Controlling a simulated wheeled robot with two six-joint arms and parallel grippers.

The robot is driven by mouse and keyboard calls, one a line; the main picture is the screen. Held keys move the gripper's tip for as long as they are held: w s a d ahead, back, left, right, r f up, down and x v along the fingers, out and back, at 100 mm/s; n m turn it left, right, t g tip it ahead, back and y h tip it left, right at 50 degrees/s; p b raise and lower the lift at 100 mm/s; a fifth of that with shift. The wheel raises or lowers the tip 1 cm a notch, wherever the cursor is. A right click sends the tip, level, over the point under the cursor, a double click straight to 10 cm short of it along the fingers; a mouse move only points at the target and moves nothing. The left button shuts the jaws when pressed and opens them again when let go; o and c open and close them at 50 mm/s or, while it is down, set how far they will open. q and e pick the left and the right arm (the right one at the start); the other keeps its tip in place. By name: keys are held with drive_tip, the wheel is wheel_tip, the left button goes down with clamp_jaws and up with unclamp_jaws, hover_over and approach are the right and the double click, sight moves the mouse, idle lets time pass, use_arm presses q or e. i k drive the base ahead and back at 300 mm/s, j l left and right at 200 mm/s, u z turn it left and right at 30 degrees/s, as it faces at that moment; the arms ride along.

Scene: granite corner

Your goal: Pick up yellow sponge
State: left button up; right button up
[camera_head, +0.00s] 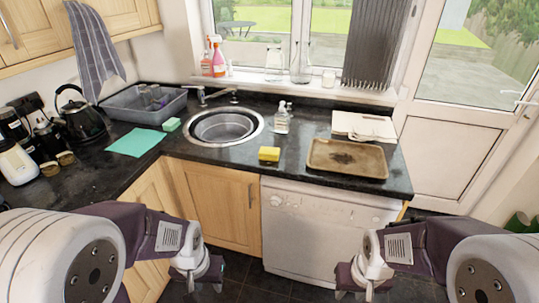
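The yellow sponge (269,154) lies on the dark granite worktop (231,166), near its front edge, between the round sink and the baking tray. My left gripper (201,284) is low in front of the cupboards, below and to the left of the sponge. My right gripper (354,291) is low in front of the white dishwasher, below and to the right of the sponge. Both grippers are apart from the sponge. Their fingers are small and partly cut off near the bottom edge, so their opening is unclear.
A round sink (257,134) with a tap is left of the sponge. A soap bottle (282,121) stands behind it. A brown baking tray (321,163) is to the right. A green cloth (135,142) and green sponge (171,125) lie left. The white dishwasher (318,228) is below.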

sight(268, 154)
drive_tip(key=i+j+z, duration=0.45)
drive_tip(key=j+z, duration=0.15)
drive_tip(key=j, duration=0.2)
drive_tip(key=i+j+z, duration=0.15)
drive_tip(key=j+z, duration=0.5)
drive_tip(key=j, duration=0.25)
drive_tip(key=i+j+z, duration=0.1)
drive_tip(key=j+z, duration=0.2)
drive_tip(key=j, duration=0.25)
